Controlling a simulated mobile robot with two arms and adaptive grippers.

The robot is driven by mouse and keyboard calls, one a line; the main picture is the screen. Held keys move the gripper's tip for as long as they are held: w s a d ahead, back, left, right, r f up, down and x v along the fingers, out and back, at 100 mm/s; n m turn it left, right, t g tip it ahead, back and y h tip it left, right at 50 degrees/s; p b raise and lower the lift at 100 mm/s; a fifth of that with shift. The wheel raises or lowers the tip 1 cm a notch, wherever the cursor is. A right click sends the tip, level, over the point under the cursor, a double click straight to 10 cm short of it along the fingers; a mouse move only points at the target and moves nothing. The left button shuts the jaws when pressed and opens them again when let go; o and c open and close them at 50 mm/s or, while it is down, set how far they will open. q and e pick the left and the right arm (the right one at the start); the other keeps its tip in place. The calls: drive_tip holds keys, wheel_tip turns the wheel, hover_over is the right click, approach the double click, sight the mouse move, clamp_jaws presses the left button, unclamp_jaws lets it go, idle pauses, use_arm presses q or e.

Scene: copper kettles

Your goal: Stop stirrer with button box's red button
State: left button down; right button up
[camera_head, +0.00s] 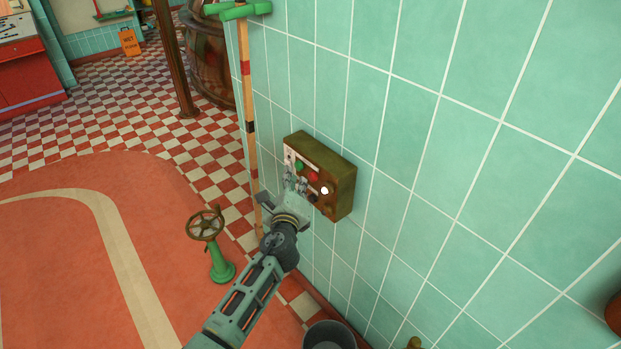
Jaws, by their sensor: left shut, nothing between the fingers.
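The button box (342,190) is a brownish-olive box fixed to the green tiled wall. Its face carries a green button (299,166), a red button (312,176) and a lit white lamp or button (324,190). My left gripper (297,182) is shut and empty, its fingertips close in front of the box's face, just below the green and red buttons. I cannot tell whether the fingertips touch the box. The fingers hide the lower left part of the face. The stirrer cannot be made out. My right gripper is not in view.
A green pedestal with a handwheel (206,225) stands left of my arm. A striped pole (247,110) stands against the wall left of the box. A grey bucket (329,336) is at the wall's foot. Checkered floor lies open at the left, with an orange sign (129,42) far back.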

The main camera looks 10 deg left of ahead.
use_arm(q)
drive_tip(key=shift+w+d, duration=0.1)
drive_tip(key=shift+w, duration=0.05)
idle(0.3)
drive_tip(key=shift+w+d, duration=0.2)
drive_tip(key=shift+w+d+b, duration=0.3)
drive_tip(key=shift+w+b, duration=0.1)
idle(0.8)
drive_tip(key=shift+s, duration=0.1)
drive_tip(key=shift+s+a+p, duration=0.35)
drive_tip(key=shift+s+a, duration=0.2)
drive_tip(key=shift+s, duration=0.1)
drive_tip(key=s+a, duration=0.1)
drive_tip(key=s, duration=0.1)
drive_tip(key=s+a+p, duration=0.1)
drive_tip(key=s+a, duration=0.1)
drive_tip(key=shift+p, duration=0.3)
